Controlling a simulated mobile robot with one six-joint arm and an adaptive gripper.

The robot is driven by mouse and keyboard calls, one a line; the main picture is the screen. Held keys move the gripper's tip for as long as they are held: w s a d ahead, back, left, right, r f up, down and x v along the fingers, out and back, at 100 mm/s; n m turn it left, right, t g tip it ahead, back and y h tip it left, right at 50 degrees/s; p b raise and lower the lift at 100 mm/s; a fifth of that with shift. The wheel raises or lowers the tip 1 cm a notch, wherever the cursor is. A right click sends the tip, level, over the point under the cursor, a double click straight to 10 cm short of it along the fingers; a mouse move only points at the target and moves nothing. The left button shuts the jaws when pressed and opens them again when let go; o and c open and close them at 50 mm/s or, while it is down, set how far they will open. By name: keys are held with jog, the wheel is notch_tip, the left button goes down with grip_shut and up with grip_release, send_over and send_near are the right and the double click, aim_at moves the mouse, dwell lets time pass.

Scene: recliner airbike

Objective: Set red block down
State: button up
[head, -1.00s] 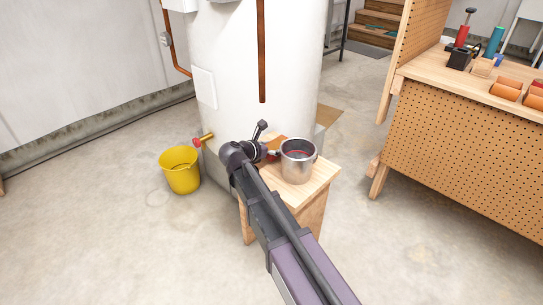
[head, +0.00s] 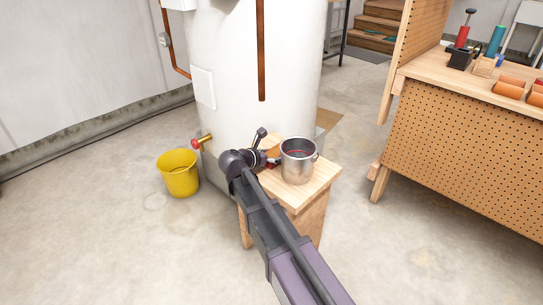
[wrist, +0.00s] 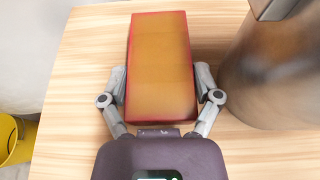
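The red block (wrist: 160,50) shows in the wrist view as a long box with an orange-brown face and red edges. My gripper (wrist: 161,85) has one finger on each long side of it, and both fingers appear to touch it. The block is over the light wooden stand top (wrist: 80,70); I cannot tell whether it rests on the wood or is just above it. In the head view my gripper (head: 268,159) is over the stand (head: 302,193), and the block is mostly hidden by the gripper and the pot.
A metal pot (head: 298,163) stands on the stand close to the right of the block; it also fills the right of the wrist view (wrist: 275,75). A white tank (head: 255,60) is behind. A yellow bucket (head: 178,175) is on the floor at left. A pegboard workbench (head: 465,150) is at right.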

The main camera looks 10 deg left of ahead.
jog(key=shift+o, duration=0.4)
jog(key=shift+r, duration=0.1)
jog(key=shift+r, duration=0.1)
jog(key=p+v, duration=0.4)
jog(key=v, duration=0.7)
jog(key=shift+r+p, duration=0.1)
jog(key=shift+p, duration=0.25)
jog(key=shift+s+a+r, duration=0.1)
jog(key=shift+s+a, duration=0.15)
jog(key=shift+s, duration=0.1)
jog(key=shift+s, duration=0.1)
